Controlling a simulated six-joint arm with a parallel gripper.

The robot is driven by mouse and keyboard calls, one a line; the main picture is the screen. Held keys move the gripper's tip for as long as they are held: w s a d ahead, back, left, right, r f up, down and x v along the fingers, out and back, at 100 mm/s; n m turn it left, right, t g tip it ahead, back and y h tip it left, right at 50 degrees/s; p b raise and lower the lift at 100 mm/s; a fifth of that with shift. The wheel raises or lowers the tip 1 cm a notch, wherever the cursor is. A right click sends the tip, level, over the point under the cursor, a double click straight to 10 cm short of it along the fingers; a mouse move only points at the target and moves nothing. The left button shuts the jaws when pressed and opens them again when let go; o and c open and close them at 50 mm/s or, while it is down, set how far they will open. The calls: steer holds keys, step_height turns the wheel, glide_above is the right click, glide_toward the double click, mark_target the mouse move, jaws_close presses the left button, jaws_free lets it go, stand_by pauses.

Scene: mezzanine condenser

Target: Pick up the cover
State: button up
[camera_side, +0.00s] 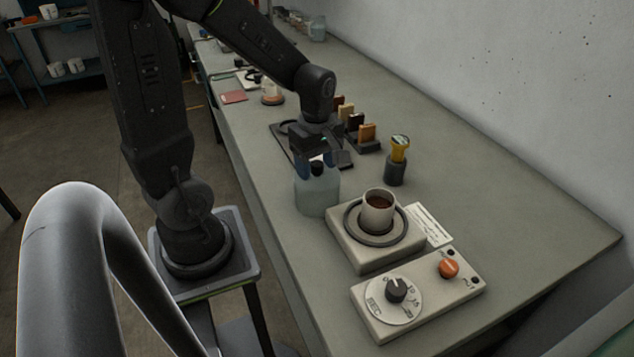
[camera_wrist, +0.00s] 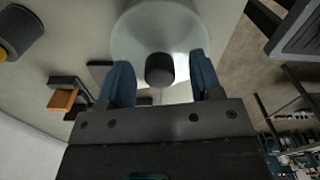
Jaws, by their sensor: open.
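The cover (camera_side: 316,197) is a pale, translucent, jar-like body with a dark round knob on top. It stands upright on the grey bench, left of the square device with the cup. In the wrist view the cover (camera_wrist: 135,38) shows as a round translucent shape, with its dark knob (camera_wrist: 160,70) between my blue fingers. My gripper (camera_side: 317,168) is right above the cover and points down. Its fingers are open on either side of the knob, and a gap shows on both sides in the wrist view (camera_wrist: 160,77).
A square device (camera_side: 345,242) carries a cup (camera_side: 378,213) of dark liquid inside a dark ring. A control box (camera_side: 420,308) with a dial and orange button is nearer. A yellow-topped tool stands in a dark holder (camera_side: 396,170); several coloured blocks stand behind. Bench right of these is clear.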

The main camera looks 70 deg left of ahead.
steer(key=c, duration=1.1)
steer(key=shift+r, duration=0.15)
